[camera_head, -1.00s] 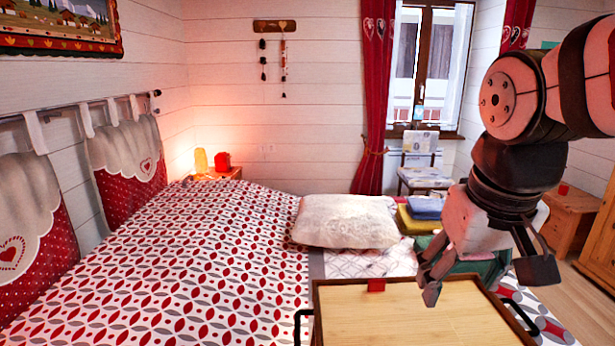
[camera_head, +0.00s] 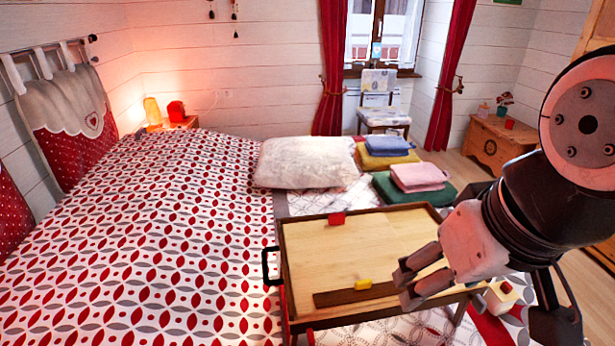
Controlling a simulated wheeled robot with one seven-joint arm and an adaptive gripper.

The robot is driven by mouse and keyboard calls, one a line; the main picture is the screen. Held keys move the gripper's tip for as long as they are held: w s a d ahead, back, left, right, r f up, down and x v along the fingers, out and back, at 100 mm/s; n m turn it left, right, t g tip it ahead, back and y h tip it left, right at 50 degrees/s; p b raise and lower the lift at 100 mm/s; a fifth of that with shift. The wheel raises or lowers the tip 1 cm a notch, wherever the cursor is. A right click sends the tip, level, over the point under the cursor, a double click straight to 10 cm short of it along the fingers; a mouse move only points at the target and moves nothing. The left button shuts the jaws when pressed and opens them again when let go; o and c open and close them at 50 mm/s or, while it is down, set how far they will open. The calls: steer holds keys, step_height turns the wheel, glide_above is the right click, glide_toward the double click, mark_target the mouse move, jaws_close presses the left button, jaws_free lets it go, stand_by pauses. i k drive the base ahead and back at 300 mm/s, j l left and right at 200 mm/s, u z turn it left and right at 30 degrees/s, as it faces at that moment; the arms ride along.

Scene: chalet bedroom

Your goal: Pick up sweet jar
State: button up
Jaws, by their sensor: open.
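No sweet jar can be made out with certainty. A small pale, jar-like thing (camera_head: 484,110) stands on the wooden chest at the back right, too small to tell what it is. My gripper (camera_head: 407,286) is open and empty, its fingers pointing left over the right part of the wooden bed tray (camera_head: 345,245). I cannot tell its height above the tray. My arm hides part of the right side of the room.
A red block (camera_head: 337,218), a yellow block (camera_head: 363,284) and a dark strip (camera_head: 345,296) lie on the tray. Folded towels (camera_head: 418,176) and a pillow (camera_head: 308,162) lie behind it. The wooden chest (camera_head: 495,142) also bears a red item (camera_head: 509,123). Floor shows before the chest.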

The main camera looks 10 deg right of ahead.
mark_target(495, 306)
steer(key=z, duration=1.15)
